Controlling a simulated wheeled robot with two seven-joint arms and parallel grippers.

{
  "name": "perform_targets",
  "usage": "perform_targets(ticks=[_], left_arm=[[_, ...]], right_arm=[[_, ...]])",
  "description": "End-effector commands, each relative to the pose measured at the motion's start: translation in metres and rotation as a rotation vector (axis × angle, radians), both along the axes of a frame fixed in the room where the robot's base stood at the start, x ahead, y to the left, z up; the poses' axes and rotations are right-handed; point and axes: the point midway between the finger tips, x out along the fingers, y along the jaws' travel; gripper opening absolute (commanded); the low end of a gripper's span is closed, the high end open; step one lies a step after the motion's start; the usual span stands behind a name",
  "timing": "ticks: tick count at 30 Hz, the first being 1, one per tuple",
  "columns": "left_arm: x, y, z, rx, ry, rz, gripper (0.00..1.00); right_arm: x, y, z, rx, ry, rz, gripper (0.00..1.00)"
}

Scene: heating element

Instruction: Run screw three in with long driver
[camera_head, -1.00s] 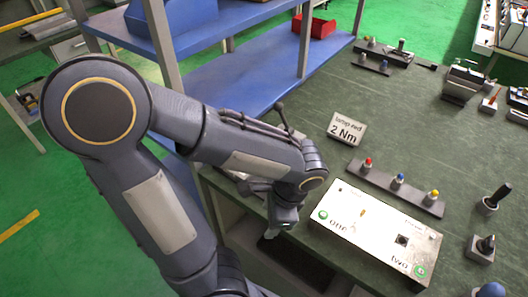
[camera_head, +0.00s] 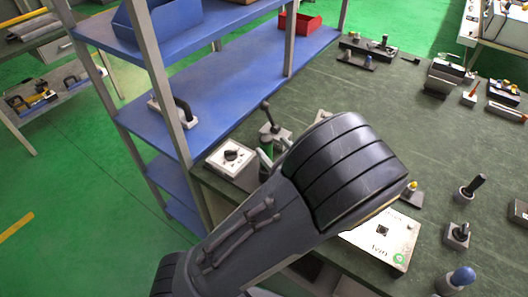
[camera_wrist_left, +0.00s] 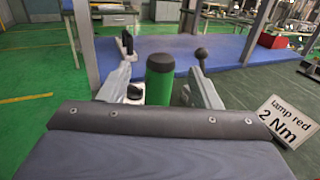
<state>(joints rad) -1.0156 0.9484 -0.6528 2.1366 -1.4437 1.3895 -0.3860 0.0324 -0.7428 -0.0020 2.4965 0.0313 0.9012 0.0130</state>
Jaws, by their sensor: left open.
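In the head view, my left gripper (camera_head: 267,157) is at the left edge of the green bench, beyond my forearm. In the left wrist view, its two grey fingers (camera_wrist_left: 163,88) stand apart. An upright green cylindrical handle (camera_wrist_left: 160,80) with a dark top shows between them, with gaps on both sides. The green handle also shows in the head view (camera_head: 266,145). I cannot tell which driver is the long one. My right gripper is not seen.
A white box with a black knob (camera_head: 232,155) and a ball-topped lever (camera_head: 267,108) stand close to my left gripper. The blue shelf (camera_head: 215,92) borders the bench. Dark-handled tools (camera_head: 473,188) stand at right. A "lamp red 2 Nm" sign (camera_wrist_left: 285,120) is right of the fingers.

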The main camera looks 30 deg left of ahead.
Motion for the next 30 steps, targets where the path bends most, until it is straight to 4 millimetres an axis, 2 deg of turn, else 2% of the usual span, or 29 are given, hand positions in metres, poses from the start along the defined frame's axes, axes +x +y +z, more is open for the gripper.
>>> perform_targets(ticks=[5,9,18,30], left_arm=[[0.012,0.024,0.006,-0.001,0.002,0.004,0.57],[0.021,0.039,0.004,-0.002,0.001,0.004,0.57],[0.023,0.043,0.003,-0.003,0.0,0.001,0.57],[0.023,0.043,0.003,-0.004,0.0,0.001,0.06]], right_arm=[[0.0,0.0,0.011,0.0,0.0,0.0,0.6],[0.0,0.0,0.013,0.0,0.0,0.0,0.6],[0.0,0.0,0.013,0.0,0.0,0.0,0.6],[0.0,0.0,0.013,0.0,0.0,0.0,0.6]])
